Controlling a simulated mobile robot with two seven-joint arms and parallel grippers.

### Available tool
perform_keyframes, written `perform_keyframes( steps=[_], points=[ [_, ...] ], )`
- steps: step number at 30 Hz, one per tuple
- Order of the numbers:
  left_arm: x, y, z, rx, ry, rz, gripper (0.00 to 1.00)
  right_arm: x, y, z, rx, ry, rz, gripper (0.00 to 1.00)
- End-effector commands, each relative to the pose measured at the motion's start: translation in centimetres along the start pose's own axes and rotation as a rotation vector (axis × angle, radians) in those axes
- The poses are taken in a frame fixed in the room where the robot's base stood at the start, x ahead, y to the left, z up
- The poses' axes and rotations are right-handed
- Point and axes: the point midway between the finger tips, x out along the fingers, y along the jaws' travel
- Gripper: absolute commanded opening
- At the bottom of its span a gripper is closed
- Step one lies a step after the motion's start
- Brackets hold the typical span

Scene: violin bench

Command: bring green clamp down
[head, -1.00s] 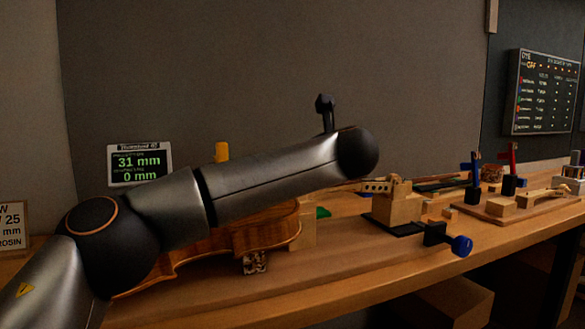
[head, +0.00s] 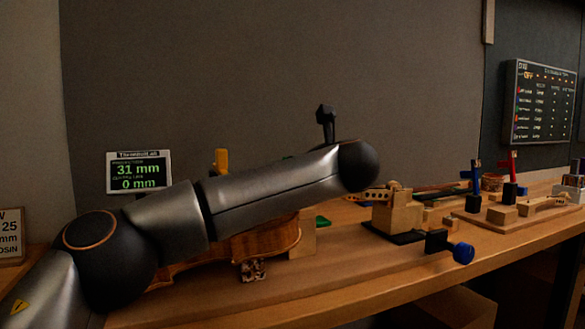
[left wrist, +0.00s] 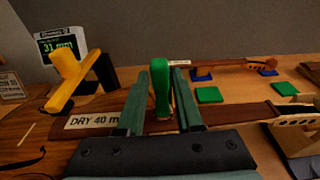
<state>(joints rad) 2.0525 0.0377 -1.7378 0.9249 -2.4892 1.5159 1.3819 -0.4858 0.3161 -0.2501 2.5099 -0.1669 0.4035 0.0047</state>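The green clamp (left wrist: 161,88) stands upright in the left wrist view, between the two teal fingers of my left gripper (left wrist: 161,78). The fingers are apart, one on each side of it. Its upper part nearly fills the space at the fingertips, and I cannot tell whether they press on it. In the head view my left arm hides this gripper and the clamp. The violin (head: 265,241) lies on the bench, partly behind my arm. My right gripper is not in view.
A yellow clamp (left wrist: 72,75) stands left of my left gripper. A DRY 40 mm label (left wrist: 92,122) is close to the left finger. Green pads (left wrist: 208,95) lie to the right. A wooden block (head: 397,214) and blue-knobbed clamp (head: 462,252) stand on the bench (head: 330,270).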

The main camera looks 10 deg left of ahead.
Motion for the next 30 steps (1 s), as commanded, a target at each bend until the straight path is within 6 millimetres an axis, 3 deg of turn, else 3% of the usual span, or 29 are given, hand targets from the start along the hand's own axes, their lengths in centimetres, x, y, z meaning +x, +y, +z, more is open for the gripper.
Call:
perform_keyframes(
  steps=[6, 16, 20, 30],
  points=[
    [0.0, 0.0, 0.0, 0.000, 0.001, -0.001, 0.57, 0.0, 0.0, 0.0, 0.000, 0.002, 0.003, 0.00],
    [-0.7, -0.1, 0.0, -0.001, 0.001, -0.004, 0.57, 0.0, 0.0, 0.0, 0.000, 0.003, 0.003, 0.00],
    [-2.7, -0.1, 0.0, 0.001, -0.002, -0.005, 0.57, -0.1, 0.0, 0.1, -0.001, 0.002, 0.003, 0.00],
    [-10.0, -0.1, 0.1, 0.000, -0.001, -0.005, 0.57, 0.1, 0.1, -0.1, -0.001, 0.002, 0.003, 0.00]
  ],
)
